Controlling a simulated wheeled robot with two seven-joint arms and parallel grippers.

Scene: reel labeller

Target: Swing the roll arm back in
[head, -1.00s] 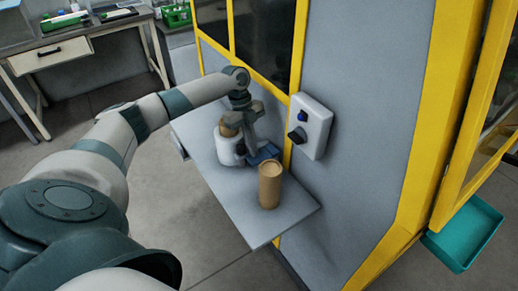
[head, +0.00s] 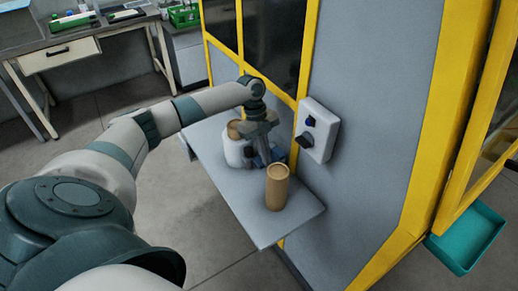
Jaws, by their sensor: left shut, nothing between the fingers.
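A white labeller unit (head: 235,153) with a tan roll (head: 234,130) at its top stands on the grey shelf (head: 262,228). A small dark blue part (head: 278,154), which may be the roll arm, shows to its right, close to the yellow frame. My left gripper (head: 263,160) points down between the white unit and the blue part. It is shut and empty. Its fingers partly hide both, and I cannot tell whether they touch the blue part. My right gripper is not in view.
A tan cardboard tube (head: 277,187) stands upright on the shelf, just in front of the gripper. A white control box (head: 318,130) with a dark knob is on the grey cabinet wall. A teal tray (head: 467,240) is at the right. The shelf's front end is clear.

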